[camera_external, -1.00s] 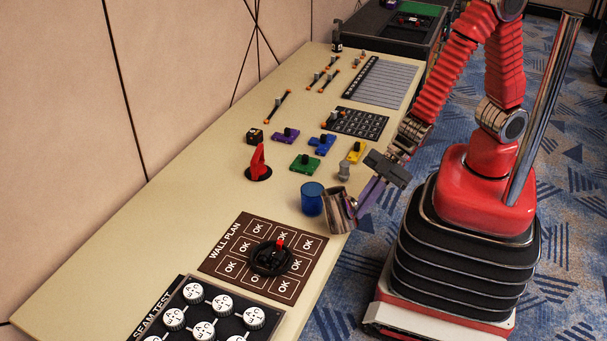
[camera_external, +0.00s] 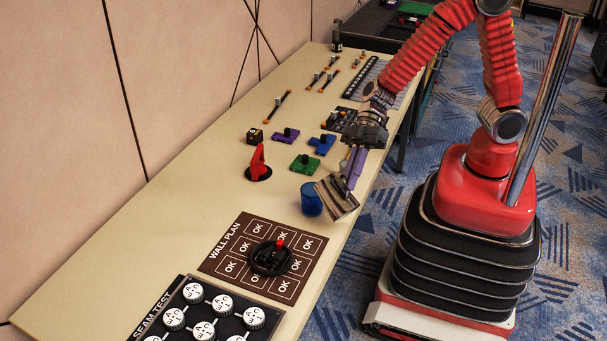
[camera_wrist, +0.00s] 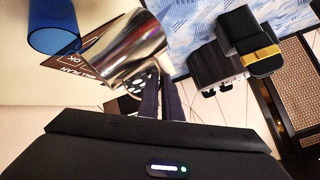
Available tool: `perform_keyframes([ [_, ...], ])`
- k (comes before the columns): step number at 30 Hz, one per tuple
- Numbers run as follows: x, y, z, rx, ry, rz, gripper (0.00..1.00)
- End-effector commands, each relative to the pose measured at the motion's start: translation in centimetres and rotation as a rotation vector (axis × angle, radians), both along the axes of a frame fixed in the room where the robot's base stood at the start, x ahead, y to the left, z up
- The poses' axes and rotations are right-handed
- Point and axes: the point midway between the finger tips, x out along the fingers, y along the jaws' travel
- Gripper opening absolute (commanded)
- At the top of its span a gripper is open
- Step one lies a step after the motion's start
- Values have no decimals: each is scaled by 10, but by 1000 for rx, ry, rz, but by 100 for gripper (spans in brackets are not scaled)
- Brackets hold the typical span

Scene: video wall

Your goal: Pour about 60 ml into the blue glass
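The blue glass (camera_external: 311,199) stands upright near the right edge of the table; it also shows in the wrist view (camera_wrist: 52,27). A shiny metal jug (camera_external: 337,198) is tilted beside it, on its right, with its upper end leaning towards the glass. In the wrist view the jug (camera_wrist: 128,48) lies between the fingers and the glass. My gripper (camera_external: 351,178) is shut on the jug, with its fingers (camera_wrist: 160,100) together at the jug's near side. No liquid or stream is visible, and the inside of the glass is hidden.
The brown wall plan board (camera_external: 225,250) with a black and red knob lies in front of the glass. A red handle (camera_external: 257,162) and a green block (camera_external: 305,163) stand behind it. The table (camera_external: 130,230) is clear at left.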

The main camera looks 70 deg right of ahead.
Motion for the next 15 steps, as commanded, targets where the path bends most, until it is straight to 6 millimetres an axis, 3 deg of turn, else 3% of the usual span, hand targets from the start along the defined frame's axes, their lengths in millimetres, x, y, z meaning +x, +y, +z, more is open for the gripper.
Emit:
perform_keyframes([
  [15, 7, -3, 3, 36, 63, 1, 0],
])
